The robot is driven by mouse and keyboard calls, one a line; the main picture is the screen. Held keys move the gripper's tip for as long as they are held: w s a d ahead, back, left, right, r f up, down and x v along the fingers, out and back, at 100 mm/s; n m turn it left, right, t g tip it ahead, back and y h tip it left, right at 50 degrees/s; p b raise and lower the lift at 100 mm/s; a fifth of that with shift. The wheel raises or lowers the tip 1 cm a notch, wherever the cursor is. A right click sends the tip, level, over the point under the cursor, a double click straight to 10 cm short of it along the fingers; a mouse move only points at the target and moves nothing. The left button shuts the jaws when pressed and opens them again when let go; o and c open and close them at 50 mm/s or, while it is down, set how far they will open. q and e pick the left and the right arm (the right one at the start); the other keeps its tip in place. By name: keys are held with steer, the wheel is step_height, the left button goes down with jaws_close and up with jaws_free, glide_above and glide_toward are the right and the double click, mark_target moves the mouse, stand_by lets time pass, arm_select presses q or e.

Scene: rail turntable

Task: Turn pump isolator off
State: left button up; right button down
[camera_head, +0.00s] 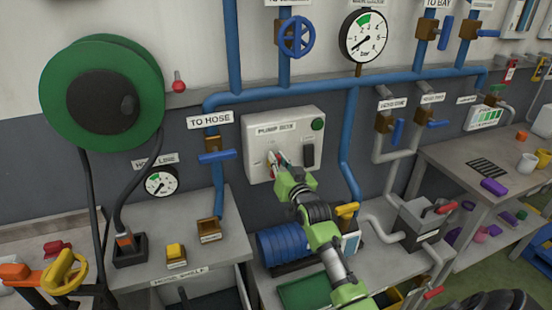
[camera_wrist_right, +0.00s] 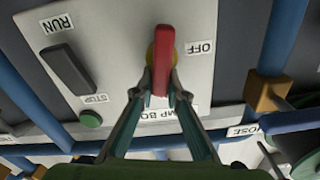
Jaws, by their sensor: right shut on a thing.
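The pump isolator is a red handle (camera_wrist_right: 164,45) on a yellow disc, on the front of a pale pump box (camera_head: 256,160) fixed to the wall. My right gripper (camera_head: 279,160) reaches up to the box from below right. In the right wrist view, its fingers (camera_wrist_right: 160,92) are shut on the lower end of the red handle. The handle stands upright in that view, with the OFF label (camera_wrist_right: 199,47) to its right. In the head view the gripper mostly hides the handle. My left gripper is not in view.
The box also has a black rocker (camera_wrist_right: 68,69) with RUN and STOP labels and a green button (camera_head: 317,124). A blue pipe (camera_head: 352,130) runs close to the box's right. A blue-handled valve (camera_head: 216,157) is at its left. A bench (camera_head: 200,262) stands below left.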

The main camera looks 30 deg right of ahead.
steer(key=m, duration=0.3)
steer(key=shift+s+d+f+m+p, duration=0.1)
steer(key=shift+d+f+m+p, duration=0.2)
steer(key=shift+d+f, duration=0.1)
steer(key=shift+s+d+f+m, duration=0.15)
steer(key=shift+f+m, duration=0.25)
steer(key=shift+m, duration=1.55)
steer(key=shift+w+d+f+m, duration=0.15)
steer(key=shift+f+m, duration=0.25)
steer(key=shift+m, duration=1.5)
steer(key=shift+s+d+f+m, duration=0.15)
steer(key=shift+d+f+m, duration=0.2)
steer(key=shift+m, duration=1.6)
steer(key=shift+a+f, duration=0.1)
steer(key=c, duration=2)
jaws_free()
